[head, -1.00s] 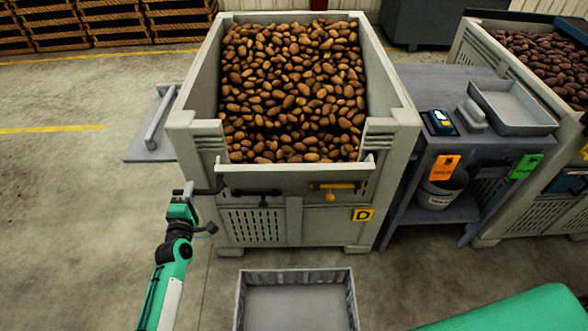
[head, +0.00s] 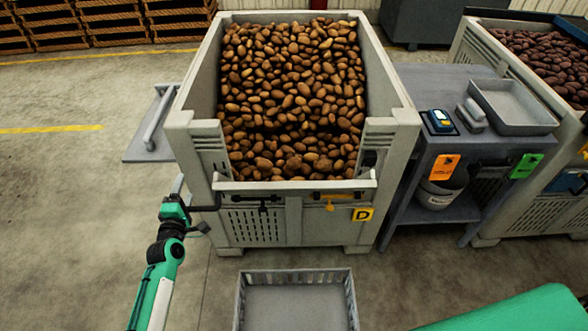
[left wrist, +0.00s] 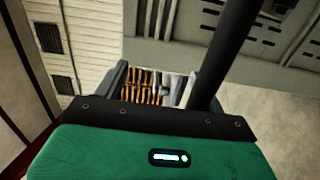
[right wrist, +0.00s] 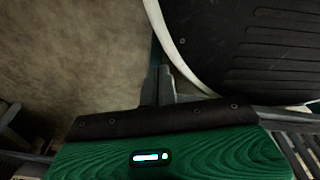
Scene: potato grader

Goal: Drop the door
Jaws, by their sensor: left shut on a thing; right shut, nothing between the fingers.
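The grey front door (head: 292,186) of the potato crate (head: 403,118) sits low across the front opening, its top rail below the cut-out. A black latch (head: 263,206) and a yellow latch (head: 330,204) show on its front. My left gripper (head: 189,208) is at the door's left end, shut on a dark bar (head: 206,208) that sticks out there. The dark bar also shows in the left wrist view (left wrist: 228,45); the exact grip is partly hidden. My right gripper (right wrist: 166,78) is shut and empty in the right wrist view, outside the head view.
Potatoes (head: 290,90) fill the crate behind the door. A grey slatted tray (head: 295,277) lies on the floor in front. A side table (head: 430,215) with a scale and pan stands right of the crate.

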